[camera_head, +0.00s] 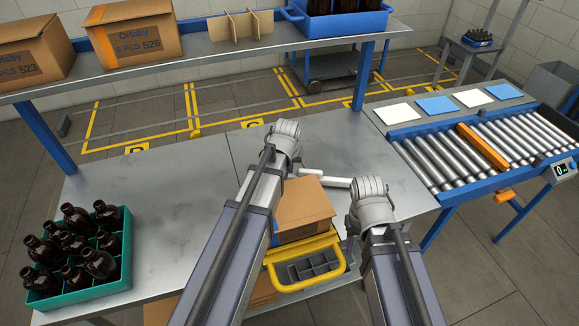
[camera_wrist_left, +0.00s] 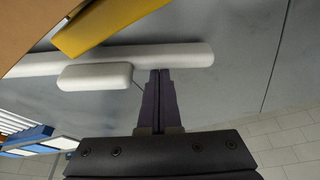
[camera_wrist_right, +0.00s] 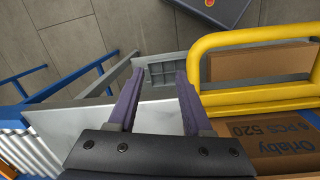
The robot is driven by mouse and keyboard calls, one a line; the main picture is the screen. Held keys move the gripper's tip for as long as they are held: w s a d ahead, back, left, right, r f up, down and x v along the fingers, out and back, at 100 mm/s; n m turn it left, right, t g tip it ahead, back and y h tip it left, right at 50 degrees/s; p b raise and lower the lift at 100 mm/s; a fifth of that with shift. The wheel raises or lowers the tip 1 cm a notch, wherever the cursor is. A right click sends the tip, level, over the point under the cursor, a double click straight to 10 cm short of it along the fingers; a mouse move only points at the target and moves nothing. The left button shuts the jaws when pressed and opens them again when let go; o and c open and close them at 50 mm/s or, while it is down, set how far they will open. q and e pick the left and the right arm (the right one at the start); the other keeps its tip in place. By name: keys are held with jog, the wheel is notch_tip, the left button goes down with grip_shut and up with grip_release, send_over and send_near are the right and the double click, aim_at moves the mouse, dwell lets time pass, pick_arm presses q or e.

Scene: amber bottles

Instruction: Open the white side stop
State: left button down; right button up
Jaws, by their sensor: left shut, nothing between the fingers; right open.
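My right gripper (camera_wrist_right: 160,72) is open and empty near the bench's edge, beside the yellow frame (camera_wrist_right: 255,42). Both grippers' fingers are hidden in the head view.
A teal crate (camera_head: 112,278) of amber bottles is at left. A roller conveyor (camera_head: 455,155) is at right. The bench's left middle is clear.

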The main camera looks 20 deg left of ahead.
aim_at(288, 179)
pick_arm(q)
jog(key=shift+s+d+n, duration=0.1)
jog(key=shift+s+n, duration=0.55)
jog(key=shift+n, duration=0.15)
jog(key=shift+s+d, duration=0.2)
jog(key=shift+s, duration=0.8)
jog(key=shift+w+a, duration=0.3)
jog(key=shift+w, duration=0.35)
jog(key=shift+w+a, duration=0.35)
jog(key=shift+w, duration=0.25)
jog(key=shift+w+a, duration=0.35)
jog(key=shift+w, duration=0.2)
jog(key=d+p+v, duration=0.1)
jog(key=p+v, duration=0.8)
jog(key=v, duration=0.1)
pick_arm(e)
notch_tip(288, 179, up, 10)
jog(key=shift+w+a+f, duration=0.15)
jog(key=shift+a+f, duration=0.1)
jog(key=shift+a, duration=0.2)
